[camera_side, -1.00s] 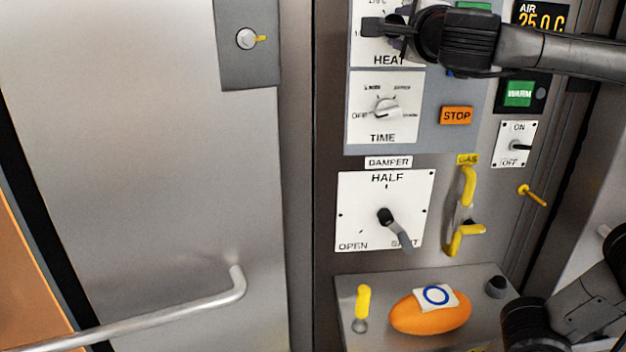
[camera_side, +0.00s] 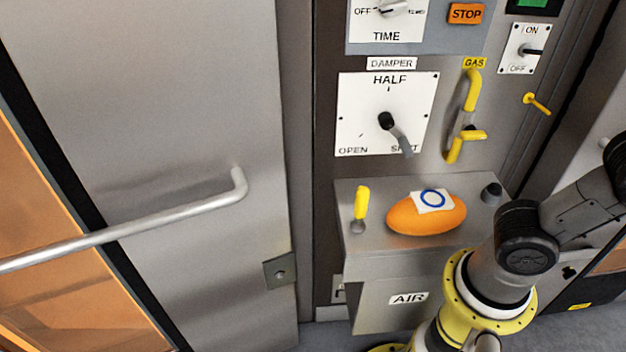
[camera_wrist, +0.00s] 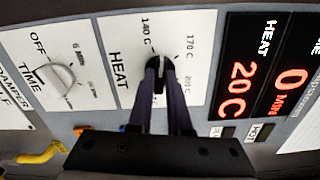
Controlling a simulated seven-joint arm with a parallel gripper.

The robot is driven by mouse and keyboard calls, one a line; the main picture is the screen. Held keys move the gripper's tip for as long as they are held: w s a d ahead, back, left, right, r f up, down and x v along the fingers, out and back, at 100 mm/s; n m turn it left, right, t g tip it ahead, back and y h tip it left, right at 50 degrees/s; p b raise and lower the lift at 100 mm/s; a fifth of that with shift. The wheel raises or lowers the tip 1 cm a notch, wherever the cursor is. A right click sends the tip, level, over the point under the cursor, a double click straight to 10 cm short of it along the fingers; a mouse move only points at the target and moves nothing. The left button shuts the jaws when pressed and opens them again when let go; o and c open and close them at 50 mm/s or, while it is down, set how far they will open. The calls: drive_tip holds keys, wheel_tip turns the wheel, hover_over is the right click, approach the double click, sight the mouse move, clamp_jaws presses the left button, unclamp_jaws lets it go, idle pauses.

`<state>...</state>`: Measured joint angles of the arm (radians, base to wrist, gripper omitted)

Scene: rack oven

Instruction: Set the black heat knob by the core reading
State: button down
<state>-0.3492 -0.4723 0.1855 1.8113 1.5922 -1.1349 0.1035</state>
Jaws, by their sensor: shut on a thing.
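In the wrist view the black heat knob (camera_wrist: 157,60) is on the white HEAT plate (camera_wrist: 117,72), with 140 C and 170 C marks near its tip and a 200 C mark further on. My gripper (camera_wrist: 160,70) has its two dark fingers closed around the knob. The fingers hide much of it, so its exact pointing is hard to tell. A display (camera_wrist: 245,75) beside the plate shows red digits, 20 C by HEAT and 0 MIN. No core reading is legible. The side view shows neither the heat knob nor my gripper.
The TIME knob (camera_wrist: 60,78) is beside the HEAT plate. Below on the panel are the damper lever (camera_side: 395,132), yellow gas handle (camera_side: 466,120), orange STOP button (camera_side: 466,14) and ON/OFF switch (camera_side: 530,50). An orange oval object (camera_side: 425,215) with a blue-ringed card sits on the ledge.

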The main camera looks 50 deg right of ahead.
drive_tip(key=n, duration=0.4)
drive_tip(key=shift+n, duration=0.3)
drive_tip(key=c, duration=0.7)
unclamp_jaws()
drive_tip(key=v, duration=0.7)
